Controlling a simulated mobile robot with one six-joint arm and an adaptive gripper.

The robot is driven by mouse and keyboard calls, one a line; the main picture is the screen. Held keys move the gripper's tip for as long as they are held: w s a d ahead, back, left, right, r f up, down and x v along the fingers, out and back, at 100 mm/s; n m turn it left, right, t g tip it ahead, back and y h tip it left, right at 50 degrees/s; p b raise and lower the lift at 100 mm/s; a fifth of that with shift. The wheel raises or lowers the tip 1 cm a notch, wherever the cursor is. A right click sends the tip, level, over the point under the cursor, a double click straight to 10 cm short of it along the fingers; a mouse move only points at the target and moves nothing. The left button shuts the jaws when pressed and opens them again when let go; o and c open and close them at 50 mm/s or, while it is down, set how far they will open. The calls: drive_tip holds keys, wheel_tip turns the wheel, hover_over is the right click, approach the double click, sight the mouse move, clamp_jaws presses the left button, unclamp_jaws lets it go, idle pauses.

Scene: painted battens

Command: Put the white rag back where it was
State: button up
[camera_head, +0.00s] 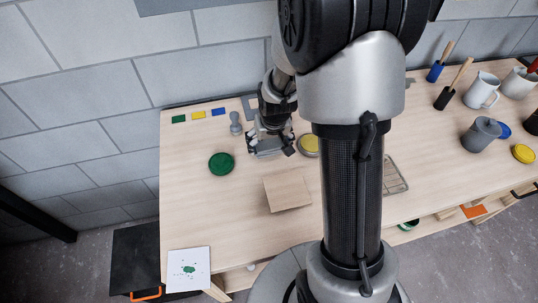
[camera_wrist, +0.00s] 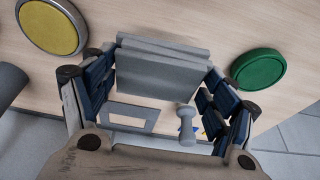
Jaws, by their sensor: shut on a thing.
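The white rag (camera_wrist: 165,68) looks like a pale grey folded stack and sits between the fingers of my gripper (camera_wrist: 157,88) in the wrist view. In the head view my gripper (camera_head: 266,146) is low over the back left of the table, between a green lid and a yellow lid. The rag shows there only as a small pale patch, mostly hidden by the fingers. I cannot tell whether the rag touches the tabletop.
The green lid (camera_head: 221,163) lies left of my gripper and the yellow lid (camera_head: 309,145) right. A grey knobbed tool (camera_head: 235,123) and painted battens (camera_head: 199,115) are behind. A wooden board (camera_head: 288,190) lies in front.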

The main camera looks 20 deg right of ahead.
sight(269, 159)
drive_tip(key=shift+f+b, duration=0.65)
drive_tip(key=shift+f, duration=1.85)
drive_tip(key=shift+f, duration=0.25)
drive_tip(key=o, duration=1)
drive_tip(key=shift+o, duration=0.2)
drive_tip(key=shift+r, duration=0.1)
